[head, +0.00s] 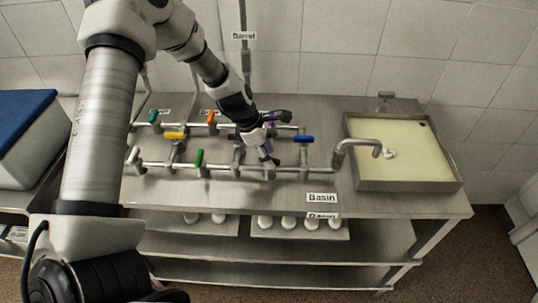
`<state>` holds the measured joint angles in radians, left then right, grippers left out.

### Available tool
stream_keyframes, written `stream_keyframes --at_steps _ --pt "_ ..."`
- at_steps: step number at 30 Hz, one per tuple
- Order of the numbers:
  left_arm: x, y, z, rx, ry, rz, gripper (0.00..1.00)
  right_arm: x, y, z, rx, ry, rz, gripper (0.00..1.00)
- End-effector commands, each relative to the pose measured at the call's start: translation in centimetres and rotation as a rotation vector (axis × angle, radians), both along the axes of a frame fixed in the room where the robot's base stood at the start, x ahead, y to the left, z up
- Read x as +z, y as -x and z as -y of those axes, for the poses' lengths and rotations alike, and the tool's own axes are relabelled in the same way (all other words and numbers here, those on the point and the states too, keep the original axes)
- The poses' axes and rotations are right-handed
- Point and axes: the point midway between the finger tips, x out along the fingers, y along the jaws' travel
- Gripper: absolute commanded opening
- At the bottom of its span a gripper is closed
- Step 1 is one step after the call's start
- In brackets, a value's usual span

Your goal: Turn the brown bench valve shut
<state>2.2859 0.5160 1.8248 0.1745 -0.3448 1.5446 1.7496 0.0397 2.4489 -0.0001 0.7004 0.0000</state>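The bench valves sit on a metal pipe manifold (220,166) on the steel bench. I cannot make out a brown handle; my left arm and gripper cover part of the manifold's right half. My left gripper (268,142) is down among the pipes there, close beside a purple handle (271,129) that is partly hidden. Its fingers blend with the pipes, so I cannot tell whether it is open or touches a valve. My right gripper is not in view.
Other handles are orange (211,118), yellow (175,135), blue (304,139), white (133,155) and two green, one in front (199,158). A spout (358,143) reaches over a basin (405,185) at right.

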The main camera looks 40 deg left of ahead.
Motion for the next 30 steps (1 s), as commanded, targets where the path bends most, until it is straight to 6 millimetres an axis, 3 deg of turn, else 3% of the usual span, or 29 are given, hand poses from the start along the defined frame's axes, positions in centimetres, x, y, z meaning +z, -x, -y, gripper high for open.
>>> stream_keyframes --at_steps 2,3,6,30 --pt "0.01 0.03 0.00 0.000 0.000 0.000 0.43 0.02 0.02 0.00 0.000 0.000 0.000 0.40" --pt "0.03 0.02 0.00 0.000 0.000 0.000 0.29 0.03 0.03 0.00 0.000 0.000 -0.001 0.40" --pt "0.04 0.08 0.03 -0.001 0.001 -0.002 0.00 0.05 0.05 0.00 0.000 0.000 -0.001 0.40" --pt "-0.31 0.50 0.18 -0.028 0.005 -0.014 0.00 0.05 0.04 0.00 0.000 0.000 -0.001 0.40"
